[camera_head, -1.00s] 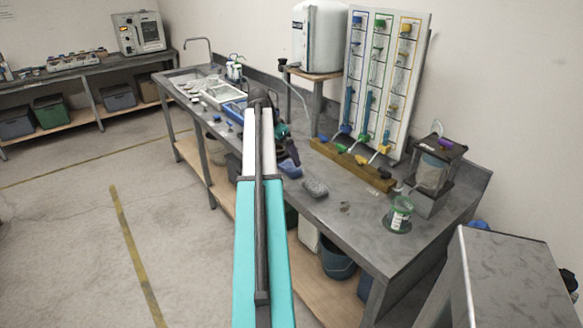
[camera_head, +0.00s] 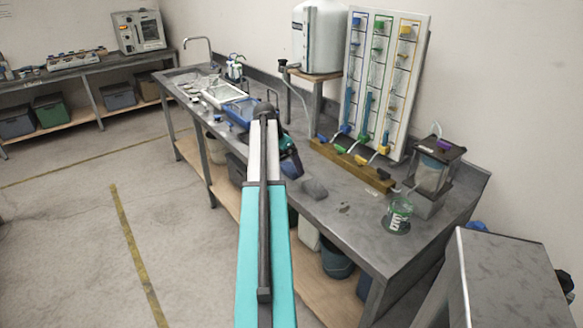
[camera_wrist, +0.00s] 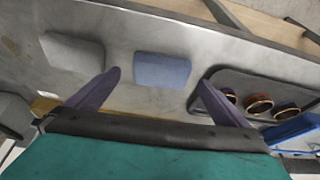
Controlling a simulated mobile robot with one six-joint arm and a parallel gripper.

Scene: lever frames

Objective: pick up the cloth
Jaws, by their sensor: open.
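A blue, soft-edged folded piece (camera_wrist: 162,70), which looks like the cloth, lies flat on the grey bench in the wrist view. It shows between and beyond the fingertips, apart from both. A similar grey piece (camera_wrist: 72,52) lies to its left; it also shows in the head view (camera_head: 314,189). I cannot tell its material. My gripper (camera_wrist: 160,82) is open and empty, with a dark purple finger on each side. In the head view, my gripper (camera_head: 289,160) is over the bench's front part and hides most or all of the blue piece.
A dark tray (camera_wrist: 225,83) with copper-coloured round rims lies close to the right finger. A blue object (camera_wrist: 300,127) is at the right edge. The bench front is fairly clear.

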